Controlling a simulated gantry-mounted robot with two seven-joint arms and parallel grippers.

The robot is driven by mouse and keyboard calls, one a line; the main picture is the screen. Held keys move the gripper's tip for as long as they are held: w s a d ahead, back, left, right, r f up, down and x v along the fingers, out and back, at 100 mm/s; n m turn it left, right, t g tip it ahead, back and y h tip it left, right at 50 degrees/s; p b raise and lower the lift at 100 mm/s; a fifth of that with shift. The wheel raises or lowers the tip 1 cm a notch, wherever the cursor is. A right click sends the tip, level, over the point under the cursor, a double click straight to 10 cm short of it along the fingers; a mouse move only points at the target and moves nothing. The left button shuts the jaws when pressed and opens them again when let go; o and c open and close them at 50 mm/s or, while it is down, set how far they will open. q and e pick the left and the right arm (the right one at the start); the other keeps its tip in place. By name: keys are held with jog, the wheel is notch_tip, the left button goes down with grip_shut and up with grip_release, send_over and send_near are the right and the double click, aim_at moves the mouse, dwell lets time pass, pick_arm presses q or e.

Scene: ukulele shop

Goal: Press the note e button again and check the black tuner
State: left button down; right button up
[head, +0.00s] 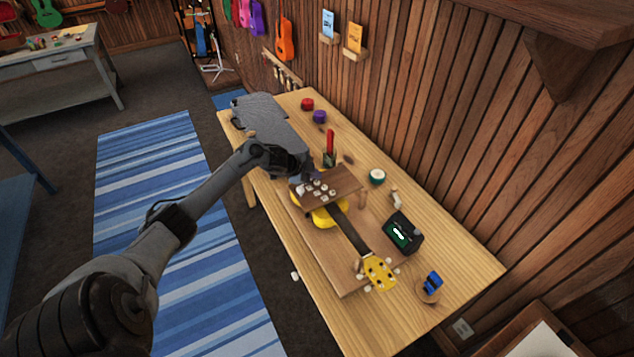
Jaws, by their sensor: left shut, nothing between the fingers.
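The note buttons (325,190) are several small pale buttons on a brown wooden board above the yellow ukulele (327,218). I cannot read their letters, so I cannot tell which one is note e. My left gripper (303,177) is shut and empty at the far-left edge of this board, close to the buttons. I cannot tell whether it touches one. The black tuner (403,232) stands to the right of the ukulele neck. Its screen is dark green with a white mark too small to read. My right gripper is not in view.
The ukulele's yellow headstock (380,273) points to the front right of the wooden table (455,262). A blue clip-like item (432,283), a green-and-white round item (377,177), a red-handled tool (330,147) and red and purple round items (320,116) stand around it. A wooden wall borders the right side.

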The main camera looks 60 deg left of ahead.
pick_arm(q)
jog(key=shift+f, duration=0.1)
jog(key=shift+f, duration=0.3)
jog(key=shift+f, duration=0.35)
dwell(0.7)
jog(key=shift+f+b, duration=0.25)
jog(key=shift+b, duration=0.1)
jog(key=shift+r, duration=0.1)
jog(key=shift+r+p, duration=0.85)
jog(key=shift+p, duration=0.2)
